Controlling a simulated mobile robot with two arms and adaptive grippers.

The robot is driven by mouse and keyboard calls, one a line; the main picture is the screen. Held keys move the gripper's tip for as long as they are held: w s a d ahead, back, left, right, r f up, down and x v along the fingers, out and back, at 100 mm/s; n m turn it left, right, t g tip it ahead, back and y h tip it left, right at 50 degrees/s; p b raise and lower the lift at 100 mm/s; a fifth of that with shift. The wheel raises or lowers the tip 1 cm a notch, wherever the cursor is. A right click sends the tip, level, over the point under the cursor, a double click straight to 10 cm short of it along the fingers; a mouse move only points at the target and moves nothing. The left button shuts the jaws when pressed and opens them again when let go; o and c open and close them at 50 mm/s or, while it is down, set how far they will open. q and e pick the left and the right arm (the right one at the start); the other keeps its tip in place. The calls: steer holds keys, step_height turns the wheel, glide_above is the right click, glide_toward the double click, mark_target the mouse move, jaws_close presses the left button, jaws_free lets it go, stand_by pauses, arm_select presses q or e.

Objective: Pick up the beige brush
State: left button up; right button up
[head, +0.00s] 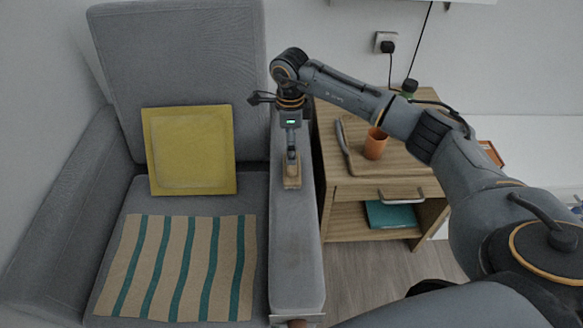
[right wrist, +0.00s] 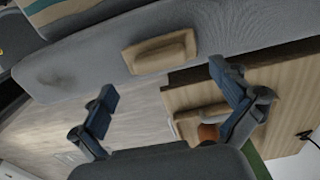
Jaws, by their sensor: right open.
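The beige brush (head: 292,178) lies on the grey sofa's right armrest, near its middle. In the right wrist view the brush (right wrist: 160,53) shows as a tan block with a raised part on top, lying on the grey fabric. My right gripper (head: 291,155) points down above the armrest at the brush. In the right wrist view my right gripper (right wrist: 163,82) has its two fingers spread wide, with nothing between them, and the brush lies ahead of the gap.
A yellow cushion (head: 190,150) and a striped cloth (head: 180,268) lie on the sofa (head: 178,50). A wooden side table (head: 365,190) right of the armrest holds an orange cup (head: 375,143) and a dark bottle (head: 410,87). A teal book (head: 390,214) lies on its lower shelf.

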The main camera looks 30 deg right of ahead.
step_height(320, 180, down, 6)
steer(key=shift+s+d+r, duration=0.1)
steer(key=shift+s+d, duration=0.05)
steer(key=c, duration=1.3)
